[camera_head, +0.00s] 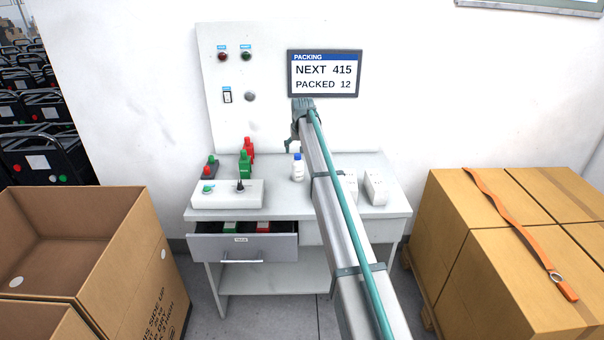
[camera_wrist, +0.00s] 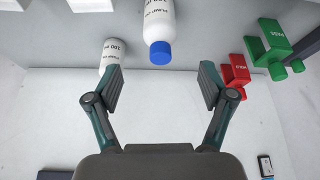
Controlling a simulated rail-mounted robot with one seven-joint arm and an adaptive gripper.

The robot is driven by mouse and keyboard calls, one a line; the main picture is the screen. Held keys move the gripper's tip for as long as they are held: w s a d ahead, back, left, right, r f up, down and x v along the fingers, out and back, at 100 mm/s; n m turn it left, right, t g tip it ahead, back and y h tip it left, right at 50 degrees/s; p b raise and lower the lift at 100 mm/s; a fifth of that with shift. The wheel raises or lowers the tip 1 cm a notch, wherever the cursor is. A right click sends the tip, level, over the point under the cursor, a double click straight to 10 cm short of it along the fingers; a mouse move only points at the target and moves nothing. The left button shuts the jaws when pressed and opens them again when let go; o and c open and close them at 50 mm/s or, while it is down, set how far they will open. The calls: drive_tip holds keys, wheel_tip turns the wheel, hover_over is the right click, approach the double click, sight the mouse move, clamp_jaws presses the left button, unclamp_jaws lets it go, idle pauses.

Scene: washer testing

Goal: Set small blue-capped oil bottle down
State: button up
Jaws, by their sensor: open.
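A small white bottle (camera_wrist: 113,49), labelled 100, stands on the table top in the upside-down wrist view. Its cap end is hidden behind the left finger, so I cannot see the cap colour. A larger white bottle with a blue cap (camera_wrist: 159,28) is nearer; it also stands on the table in the head view (camera_head: 297,170), left of my arm. My gripper (camera_wrist: 164,82) is open with nothing between its fingers. In the head view my gripper (camera_head: 301,112) is above the table's back, below the screen. The small bottle does not show there.
Red (camera_head: 248,148) and green (camera_head: 245,165) pieces and a white control box (camera_head: 227,194) stand on the table's left. White blocks (camera_head: 376,188) stand at right. The drawer (camera_head: 245,246) is open. Cartons flank the table; the panel (camera_head: 222,120) rises behind.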

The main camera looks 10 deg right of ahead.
sight(298, 158)
drive_tip(key=p+x, duration=0.1)
drive_tip(key=x, duration=0.4)
drive_tip(key=shift+f, duration=0.4)
drive_tip(key=shift+p+x, duration=1.15)
drive_tip(key=shift+x, duration=1.6)
drive_tip(key=shift+s, duration=0.1)
drive_tip(key=c, duration=1.5)
drive_tip(key=shift+o, duration=0.2)
drive_tip(key=shift+r, duration=0.2)
